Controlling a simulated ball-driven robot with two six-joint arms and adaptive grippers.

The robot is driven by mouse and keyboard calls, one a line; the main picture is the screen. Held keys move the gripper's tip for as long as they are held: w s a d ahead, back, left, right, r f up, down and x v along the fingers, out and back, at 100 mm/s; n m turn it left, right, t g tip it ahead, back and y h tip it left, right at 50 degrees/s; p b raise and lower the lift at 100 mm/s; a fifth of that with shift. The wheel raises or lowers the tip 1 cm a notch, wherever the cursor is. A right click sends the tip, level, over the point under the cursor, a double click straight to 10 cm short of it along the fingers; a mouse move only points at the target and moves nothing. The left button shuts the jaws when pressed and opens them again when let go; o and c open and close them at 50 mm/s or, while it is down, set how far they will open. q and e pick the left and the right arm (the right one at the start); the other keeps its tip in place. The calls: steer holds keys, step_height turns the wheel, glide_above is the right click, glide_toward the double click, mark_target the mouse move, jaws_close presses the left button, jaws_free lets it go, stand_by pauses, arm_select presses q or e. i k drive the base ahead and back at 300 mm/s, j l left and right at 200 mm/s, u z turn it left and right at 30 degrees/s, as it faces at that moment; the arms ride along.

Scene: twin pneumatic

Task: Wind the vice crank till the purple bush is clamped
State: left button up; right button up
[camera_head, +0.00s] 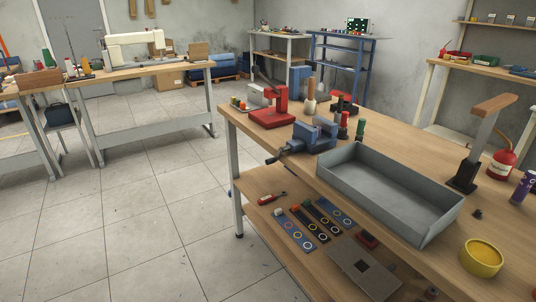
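The blue-grey vice (318,137) stands on the near wooden workbench, at its left part behind the grey tray. Its dark crank (278,156) sticks out to the left, past the bench's edge. I cannot make out a purple bush between the jaws; at this size the jaw gap is too small to tell. Neither of my grippers shows in the head view.
The grey open tray (345,184) lies right of the vice. A red press-like tool (272,112) stands behind it, with red and green bobbins (344,126) close by. A yellow bowl (482,258) and purple can (523,187) are at right. Floor left is clear.

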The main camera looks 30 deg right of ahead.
mark_target(278, 155)
steer(key=i+z, duration=0.1)
steer(key=z, duration=0.3)
steer(key=i+j+z, duration=0.1)
steer(key=z, duration=0.25)
steer(key=j+z, duration=0.15)
steer(key=z, duration=0.25)
steer(key=i+j+z, duration=0.1)
steer(key=z, duration=0.3)
